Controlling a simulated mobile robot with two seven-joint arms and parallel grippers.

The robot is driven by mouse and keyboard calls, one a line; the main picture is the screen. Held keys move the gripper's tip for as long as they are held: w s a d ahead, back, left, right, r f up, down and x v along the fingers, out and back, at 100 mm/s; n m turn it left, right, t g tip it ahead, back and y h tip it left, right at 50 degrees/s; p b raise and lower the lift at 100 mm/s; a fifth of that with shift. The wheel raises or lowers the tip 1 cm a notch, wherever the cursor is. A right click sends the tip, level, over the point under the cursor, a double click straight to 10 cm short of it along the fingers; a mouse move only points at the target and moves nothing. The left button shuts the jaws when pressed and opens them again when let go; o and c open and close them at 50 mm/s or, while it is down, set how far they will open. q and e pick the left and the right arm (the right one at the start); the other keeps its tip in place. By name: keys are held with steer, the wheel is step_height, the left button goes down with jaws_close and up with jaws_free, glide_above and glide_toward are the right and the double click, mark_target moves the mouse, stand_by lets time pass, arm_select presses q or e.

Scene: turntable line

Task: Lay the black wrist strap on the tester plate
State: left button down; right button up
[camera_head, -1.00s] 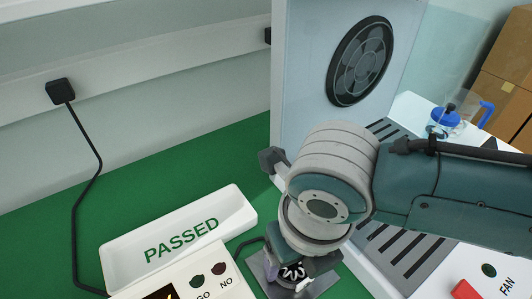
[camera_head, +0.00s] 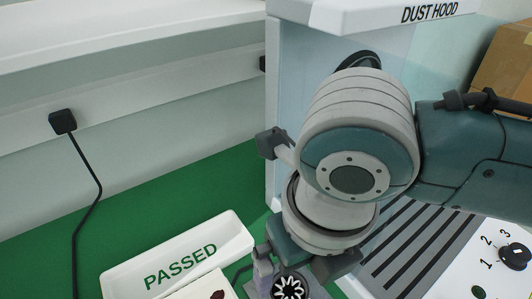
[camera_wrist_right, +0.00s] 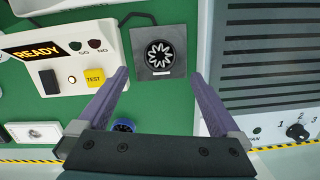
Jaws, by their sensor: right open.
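The black wrist strap (camera_wrist_right: 160,55), a round black coil with a pale scalloped ring in it, lies flat on the square grey tester plate (camera_wrist_right: 139,72) in the wrist view. In the head view, the strap (camera_head: 290,287) shows at the bottom edge, partly behind my right gripper (camera_head: 292,268). My right gripper (camera_wrist_right: 160,77) is open and empty, its purple fingers apart on either side of the plate and above it. My left gripper is in neither view.
The white tester (camera_wrist_right: 75,60) stands left of the plate, its display reading READY, with a yellow TEST button (camera_wrist_right: 94,78). A blue coil (camera_wrist_right: 123,126) lies near my gripper. The PASSED tray (camera_head: 185,255) is left; the dust hood (camera_head: 292,120) stands close on the right.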

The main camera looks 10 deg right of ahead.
steer(key=s+a+r+m+t+y, duration=0.1)
steer(key=s+a+r+m+y, duration=0.35)
steer(key=m, duration=1.05)
steer(key=s+d+m+h, duration=0.2)
steer(key=s+d+m, duration=0.1)
steer(key=d+m, duration=0.4)
steer(key=s+d+m+t+h, duration=0.1)
steer(key=d+m, duration=0.5)
steer(key=m, duration=0.8)
steer(key=s+r+h, duration=0.1)
steer(key=s, duration=0.1)
steer(key=shift+s+d, duration=0.3)
steer(key=shift+d, duration=0.1)
steer(key=shift+h, duration=0.25)
